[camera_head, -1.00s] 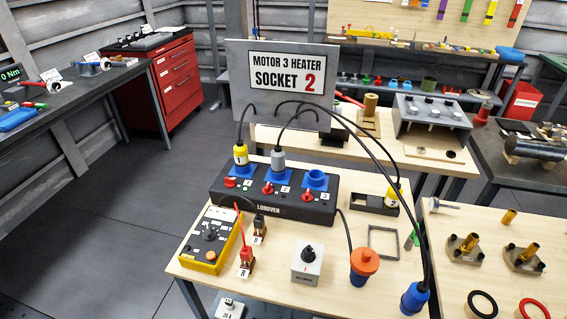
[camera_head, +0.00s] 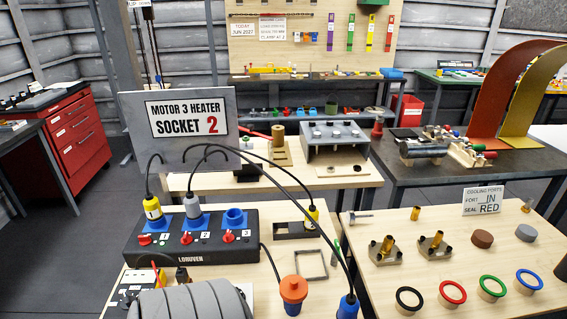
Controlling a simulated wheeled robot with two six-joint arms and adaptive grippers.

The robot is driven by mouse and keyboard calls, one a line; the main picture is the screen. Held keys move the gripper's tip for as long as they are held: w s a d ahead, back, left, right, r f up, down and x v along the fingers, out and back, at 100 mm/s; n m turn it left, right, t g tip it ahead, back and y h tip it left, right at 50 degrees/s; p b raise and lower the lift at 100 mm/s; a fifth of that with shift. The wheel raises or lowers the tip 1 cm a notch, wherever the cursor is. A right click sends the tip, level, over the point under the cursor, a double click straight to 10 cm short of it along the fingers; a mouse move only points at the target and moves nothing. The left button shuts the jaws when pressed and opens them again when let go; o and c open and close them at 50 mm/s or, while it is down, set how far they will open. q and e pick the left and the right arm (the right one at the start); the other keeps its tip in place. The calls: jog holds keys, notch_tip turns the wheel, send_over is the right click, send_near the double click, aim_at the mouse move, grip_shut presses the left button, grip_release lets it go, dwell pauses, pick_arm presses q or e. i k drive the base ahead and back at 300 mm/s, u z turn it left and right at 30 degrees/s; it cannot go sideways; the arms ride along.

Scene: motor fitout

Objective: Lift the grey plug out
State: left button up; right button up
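The grey plug (camera_head: 192,206) stands upright in the blue socket numbered 2 on the black socket box (camera_head: 215,257), with a dark cable rising from its top. A yellow plug (camera_head: 152,209) stands in socket 1 to its left. The blue socket 3 (camera_head: 234,219) to its right is empty. The sign (camera_head: 187,128) behind reads "MOTOR 3 HEATER SOCKET 2". Neither gripper's fingers show. A grey ribbed part, which seems to be mine, fills the bottom edge in front of the box and hides part of the bench.
A second yellow plug (camera_head: 313,217) is beside a black holder (camera_head: 293,230) right of the box. An orange plug (camera_head: 293,290) and a blue plug (camera_head: 347,307) stand in front of it. Dark cables arch over the bench. Coloured rings lie on the right bench (camera_head: 400,285).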

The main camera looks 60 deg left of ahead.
aim_at(194, 211)
jog(key=z, duration=0.55)
jog(key=k, duration=1)
jog(key=u, duration=0.85)
